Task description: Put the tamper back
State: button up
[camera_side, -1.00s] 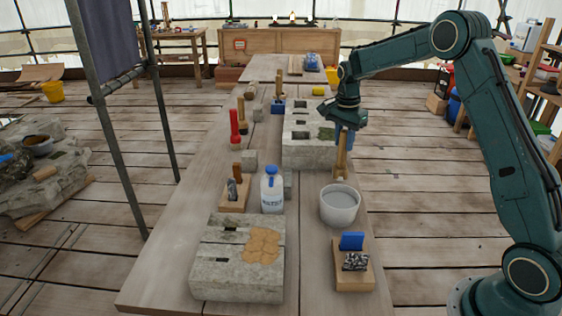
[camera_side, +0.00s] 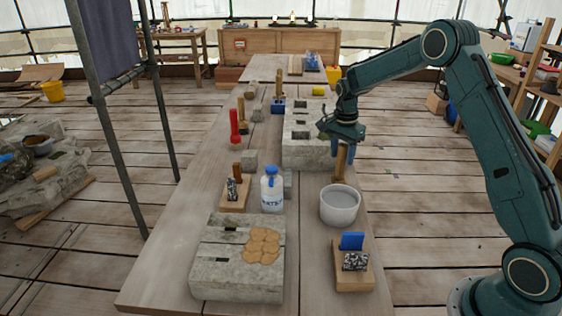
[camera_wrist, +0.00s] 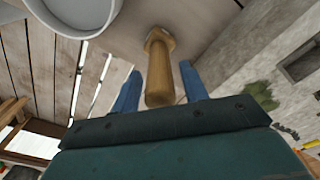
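The tamper is most likely the wooden-handled tool (camera_side: 341,167) standing upright on the bench just behind the grey-white bowl. Its lower end is partly hidden by the bowl in the side view. In the wrist view the handle (camera_wrist: 160,72) runs between the two blue fingers, with its end close to my palm. My gripper (camera_side: 343,150) is over the tool, pointing down. In the wrist view my gripper (camera_wrist: 159,88) is open around the handle, with a gap visible on each side.
The bowl (camera_side: 340,206) stands close in front of my gripper. A stone block (camera_side: 305,150) lies to the left. A water bottle (camera_side: 272,190), a red-handled tool (camera_side: 234,127), a wooden block with a blue piece (camera_side: 354,275) and a front stone block (camera_side: 222,270) share the bench.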

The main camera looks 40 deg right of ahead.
jog(key=shift+r, duration=0.1)
dwell(0.3)
jog(key=r, duration=1.1)
jog(key=shift+a+r, duration=0.2)
jog(key=shift+a, duration=0.15)
jog(key=shift+r, duration=0.35)
jog(key=shift+s+a+r, duration=0.1)
jog(key=shift+r, duration=0.05)
jog(key=s+a+r+n+t, duration=0.3)
jog(key=s+a+r+n, duration=0.7)
jog(key=s, duration=0.5)
jog(key=s+a+f+n+t, duration=0.1)
jog(key=s+a+n, duration=0.1)
jog(key=s, duration=0.4)
jog(key=s+a+f+n, duration=0.1)
jog(key=s+a+n, duration=0.2)
jog(key=s, duration=0.2)
jog(key=s+a+f+n+t, duration=0.1)
jog(key=s+a+n, duration=0.2)
jog(key=s, duration=0.3)
jog(key=shift+s+f+t+y, duration=0.1)
jog(key=shift+s+t+y, duration=0.2)
